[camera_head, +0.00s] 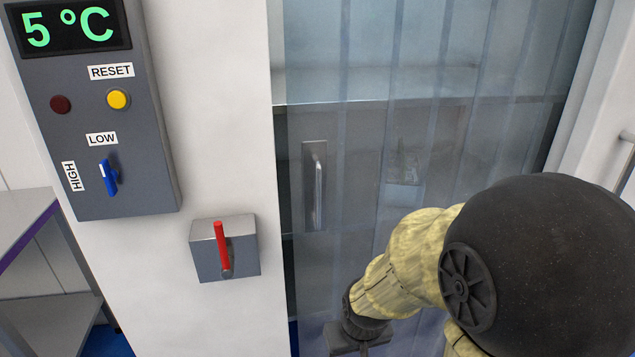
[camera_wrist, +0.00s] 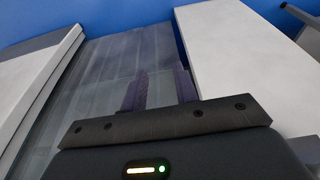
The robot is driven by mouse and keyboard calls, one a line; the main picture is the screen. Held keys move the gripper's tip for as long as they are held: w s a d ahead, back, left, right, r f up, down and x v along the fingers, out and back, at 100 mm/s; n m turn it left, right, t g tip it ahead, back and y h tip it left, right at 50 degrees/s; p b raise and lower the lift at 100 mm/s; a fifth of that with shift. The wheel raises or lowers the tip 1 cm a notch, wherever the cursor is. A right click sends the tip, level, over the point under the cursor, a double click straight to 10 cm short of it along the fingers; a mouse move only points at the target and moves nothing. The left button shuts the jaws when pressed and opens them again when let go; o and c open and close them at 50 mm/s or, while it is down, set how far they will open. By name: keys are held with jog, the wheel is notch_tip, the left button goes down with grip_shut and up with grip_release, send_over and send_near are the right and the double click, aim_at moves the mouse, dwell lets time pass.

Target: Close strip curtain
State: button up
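The strip curtain (camera_head: 425,70) is a row of clear, bluish overlapping strips hanging in the doorway in the head view. It spans most of the opening, from near the left jamb towards the right frame. My arm hides its lower right part. Translucent strips (camera_wrist: 90,95) also show in the wrist view, left of and behind the fingers. My gripper (camera_wrist: 161,88) has its two dark purple fingers apart, with a grey gap between them. I cannot tell whether a finger touches a strip. In the head view the fingers are hidden low behind my arm.
A grey control panel (camera_head: 150,170) reading 5 °C and a box with a red lever (camera_head: 222,245) are on the white wall left of the doorway. A grey shelf (camera_head: 45,325) stands far left. Behind the curtain is a grey cabinet with a handle (camera_head: 318,185). A white door stands right.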

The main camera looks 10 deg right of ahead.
jog(key=w+d+r+n+t+y+p, duration=0.2)
jog(key=w+r+n+t+p, duration=0.35)
jog(key=w+p, duration=0.85)
notch_tip(320, 180, up, 15)
jog(key=s+d+m+t+y+p, duration=0.1)
jog(key=s+m+t+p, duration=0.1)
jog(key=t+p, duration=0.7)
jog(key=m+p, duration=0.1)
jog(key=p, duration=0.6)
jog(key=shift+s+f+y+p, duration=0.15)
jog(key=shift+s+y+p, duration=0.15)
jog(key=shift+s, duration=0.05)
jog(key=shift+w+m, duration=0.1)
jog(key=shift+m, duration=0.15)
jog(key=w+b, duration=0.1)
jog(key=b, duration=0.1)
jog(key=w+b, duration=0.2)
jog(key=b, duration=0.1)
jog(key=w+b, duration=0.2)
jog(key=b, duration=0.1)
jog(key=shift+a+f, duration=0.25)
jog(key=shift+a, duration=0.1)
